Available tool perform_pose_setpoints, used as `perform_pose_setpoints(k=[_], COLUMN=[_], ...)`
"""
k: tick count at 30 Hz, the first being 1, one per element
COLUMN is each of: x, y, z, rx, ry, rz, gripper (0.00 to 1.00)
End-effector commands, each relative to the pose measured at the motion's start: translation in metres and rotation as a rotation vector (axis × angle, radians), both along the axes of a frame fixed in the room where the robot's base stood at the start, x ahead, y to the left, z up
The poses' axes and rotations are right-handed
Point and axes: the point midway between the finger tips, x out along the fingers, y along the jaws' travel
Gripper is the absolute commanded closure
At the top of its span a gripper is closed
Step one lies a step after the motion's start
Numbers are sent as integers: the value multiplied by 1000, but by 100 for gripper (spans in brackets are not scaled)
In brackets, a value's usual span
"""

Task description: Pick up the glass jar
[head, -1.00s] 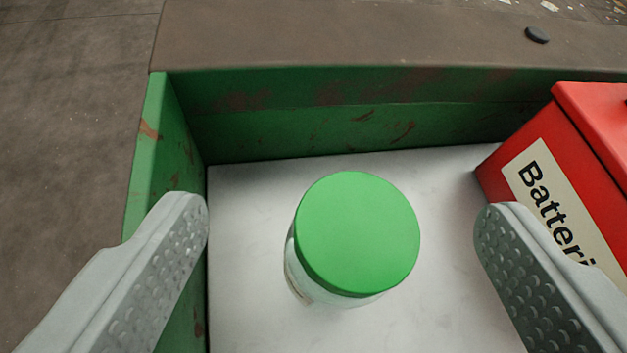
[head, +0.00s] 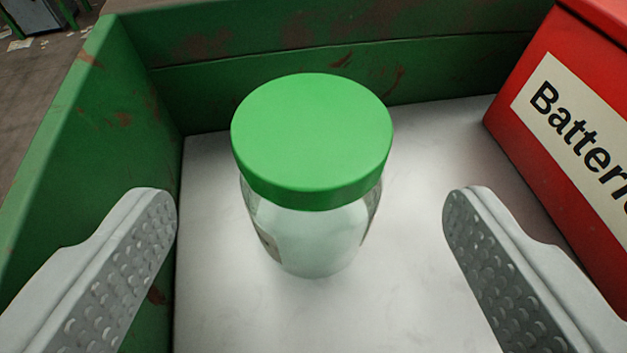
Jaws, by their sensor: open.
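The glass jar (head: 318,238) stands upright on a white surface (head: 400,310) and has a wide green lid (head: 312,132). Its clear glass body shows below the lid, with part of a label at its left side. My gripper (head: 310,215) is open and empty. One finger is left of the jar and the other right of it, with wide gaps on both sides. The jar is a little beyond the fingertips in the picture, and neither finger touches it.
A green wall with rust marks (head: 250,60) runs behind the jar, and another green wall (head: 100,140) stands close to my left finger. A red box with a "Batteries" label (head: 510,60) stands at the right, behind my right finger. White surface around the jar is clear.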

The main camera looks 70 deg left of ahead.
Motion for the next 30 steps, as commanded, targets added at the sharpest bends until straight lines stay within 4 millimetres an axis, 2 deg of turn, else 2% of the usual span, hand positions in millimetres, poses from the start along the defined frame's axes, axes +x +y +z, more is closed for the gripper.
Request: perform_pose_setpoints(k=[5,15,22,27,30], x=[3,14,15,15,15], y=[11,49,50,50,49], z=[-3,-16,-16,-16,-16], rx=[-1,-1,0,0,0], ry=[0,0,-1,-1,-1], rz=[1,1,-1,-1,-1], gripper=[20,20,20,53,69])
